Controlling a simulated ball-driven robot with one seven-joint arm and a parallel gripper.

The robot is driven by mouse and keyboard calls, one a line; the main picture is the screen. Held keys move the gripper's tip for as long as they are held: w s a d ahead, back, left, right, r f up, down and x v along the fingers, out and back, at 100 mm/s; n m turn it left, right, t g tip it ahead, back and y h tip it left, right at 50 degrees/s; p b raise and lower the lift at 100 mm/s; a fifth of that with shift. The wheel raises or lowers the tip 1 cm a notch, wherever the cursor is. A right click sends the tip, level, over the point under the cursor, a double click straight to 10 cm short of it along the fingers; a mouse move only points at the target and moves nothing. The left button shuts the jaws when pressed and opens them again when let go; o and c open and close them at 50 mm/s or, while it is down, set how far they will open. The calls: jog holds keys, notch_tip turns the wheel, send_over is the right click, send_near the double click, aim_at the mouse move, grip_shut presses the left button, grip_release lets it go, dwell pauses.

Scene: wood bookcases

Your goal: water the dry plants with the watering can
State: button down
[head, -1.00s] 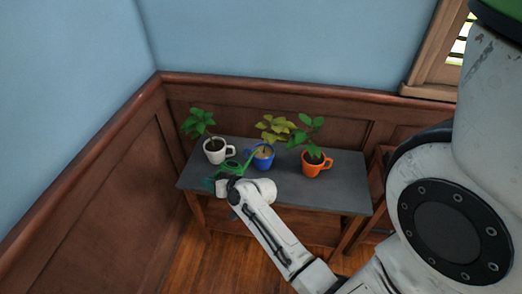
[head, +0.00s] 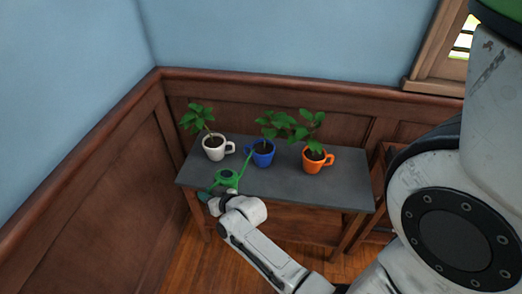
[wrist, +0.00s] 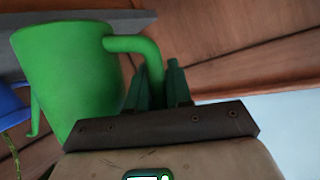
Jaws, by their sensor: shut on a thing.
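My gripper (head: 214,197) is shut on the handle of the green watering can (head: 226,178), near the table's front left. The can fills the left of the wrist view (wrist: 65,75), with its handle between my fingers (wrist: 157,88). Its thin spout points up and right, towards the blue mug. The white mug (head: 214,152) at left holds a green-leaved plant (head: 197,116). The blue mug (head: 263,158) in the middle holds a plant (head: 280,124) that is now green. The orange mug (head: 313,164) at right also holds a green plant (head: 306,124). No yellow leaves show in the head view.
The mugs stand on a grey-topped wooden table (head: 345,185) in a corner with wood panelling and blue walls. The table's front and right part is clear. A wooden piece of furniture (head: 382,160) stands close to the right.

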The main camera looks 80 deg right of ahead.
jog(key=shift+w+a+f, duration=0.1)
jog(key=shift+a+f, duration=0.2)
jog(key=shift+f, duration=0.5)
jog(key=shift+f+n, duration=0.15)
jog(key=shift+n, duration=0.15)
jog(key=b, duration=0.2)
jog(key=f+h+b, duration=0.1)
jog(key=b, duration=0.1)
jog(key=shift+w+a+f+n, duration=0.15)
jog(key=shift+a+f+n, duration=0.1)
jog(key=shift+a+n, duration=0.15)
jog(key=shift+a+b, duration=0.1)
jog(key=shift+b, duration=0.5)
jog(key=shift+r, duration=0.15)
